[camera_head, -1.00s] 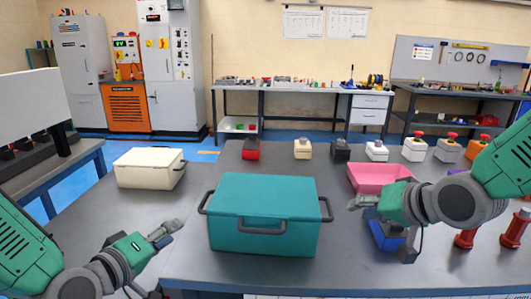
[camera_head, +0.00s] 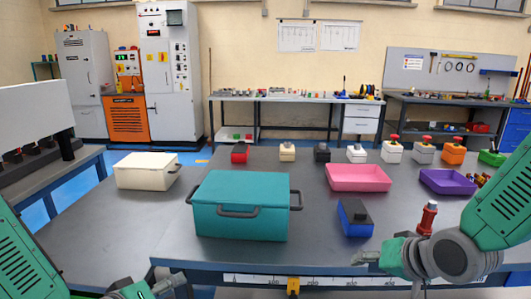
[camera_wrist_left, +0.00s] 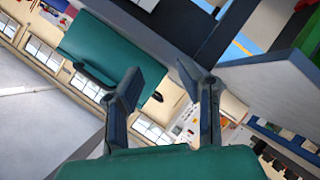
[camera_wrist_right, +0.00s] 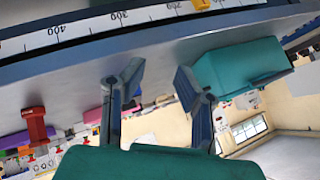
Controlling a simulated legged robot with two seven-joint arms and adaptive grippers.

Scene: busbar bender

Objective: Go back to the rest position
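My left gripper (camera_head: 160,286) is low at the bottom left of the head view, below and in front of the table edge. In the left wrist view its two fingers (camera_wrist_left: 165,82) stand apart with nothing between them. My right gripper (camera_head: 370,257) is at the lower right of the head view, near the table's front edge, beyond the teal box's right side. In the right wrist view its fingers (camera_wrist_right: 157,80) are apart and empty. The teal box (camera_head: 240,207) with dark handles sits closed on the table, touched by neither gripper.
A blue box (camera_head: 355,218), a pink tray (camera_head: 358,178) and a purple tray (camera_head: 447,182) lie on the table (camera_head: 330,215). A red post (camera_head: 427,218) stands near my right arm. A cream box (camera_head: 147,171) is at left. A ruler strip (camera_head: 330,282) runs along the front edge.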

